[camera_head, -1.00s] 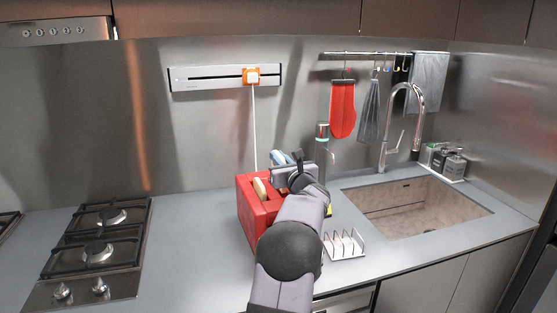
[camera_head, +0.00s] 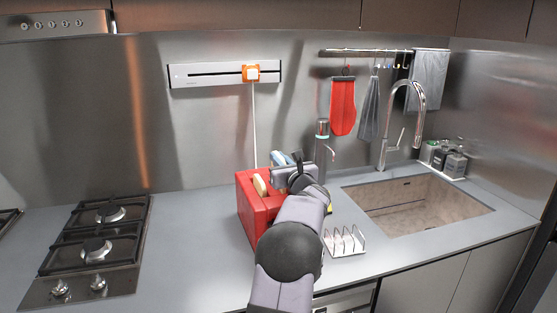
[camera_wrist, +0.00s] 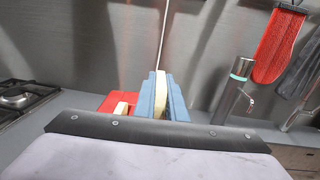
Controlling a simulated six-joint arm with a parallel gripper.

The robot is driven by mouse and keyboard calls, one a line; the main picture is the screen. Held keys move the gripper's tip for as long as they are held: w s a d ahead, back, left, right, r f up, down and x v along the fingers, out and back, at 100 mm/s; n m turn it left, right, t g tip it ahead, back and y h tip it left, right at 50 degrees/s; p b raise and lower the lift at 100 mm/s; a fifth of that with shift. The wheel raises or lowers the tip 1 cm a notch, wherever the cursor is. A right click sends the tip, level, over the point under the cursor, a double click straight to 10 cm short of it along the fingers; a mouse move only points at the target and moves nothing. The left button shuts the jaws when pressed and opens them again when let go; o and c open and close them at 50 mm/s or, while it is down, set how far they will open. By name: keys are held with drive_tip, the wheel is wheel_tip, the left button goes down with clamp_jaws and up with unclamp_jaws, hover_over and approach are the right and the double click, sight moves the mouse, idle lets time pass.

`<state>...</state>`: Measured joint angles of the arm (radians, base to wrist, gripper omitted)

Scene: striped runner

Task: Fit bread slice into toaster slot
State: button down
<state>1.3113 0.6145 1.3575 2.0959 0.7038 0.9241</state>
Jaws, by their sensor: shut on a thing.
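The red toaster (camera_head: 256,212) stands on the counter, its right side hidden behind my arm. One bread slice (camera_head: 260,186) stands in its left part, and its top edge also shows in the wrist view (camera_wrist: 120,109). My gripper (camera_head: 281,158) is over the toaster's right part. In the wrist view my gripper's blue fingers (camera_wrist: 162,82) are shut on another bread slice (camera_wrist: 160,98), which is upright and seen edge-on between them. The lower end of this held slice and the slot under it are hidden, so I cannot tell how far it is inside.
A wire rack (camera_head: 345,242) stands right of my arm. A dark bottle-like holder (camera_head: 322,150) stands behind it. The sink (camera_head: 415,205) is at the right and the gas hob (camera_head: 98,240) at the left. Counter between hob and toaster is clear. A white cord (camera_head: 254,125) hangs behind the toaster.

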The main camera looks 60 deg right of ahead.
drive_tip(key=shift+f+b, duration=0.7)
drive_tip(key=shift+f, duration=0.1)
drive_tip(key=c, duration=1.9)
unclamp_jaws()
drive_tip(key=shift+o, duration=0.8)
drive_tip(key=shift+f, duration=0.1)
drive_tip(key=shift+s+f, duration=0.1)
drive_tip(key=shift+s, duration=0.05)
drive_tip(key=shift+s+a+f+b, duration=0.1)
drive_tip(key=shift+s+a+b, duration=0.35)
drive_tip(key=shift+s+a, duration=0.05)
drive_tip(key=shift+r+b+v, duration=0.15)
drive_tip(key=shift+b+v, duration=0.15)
drive_tip(key=shift+v, duration=0.65)
drive_tip(key=shift+r+b+v, duration=0.2)
drive_tip(key=shift+b+v, duration=0.15)
drive_tip(key=shift+v, duration=0.65)
drive_tip(key=shift+r+b+v, duration=0.15)
drive_tip(key=shift+b+v, duration=0.15)
drive_tip(key=shift+v, duration=0.65)
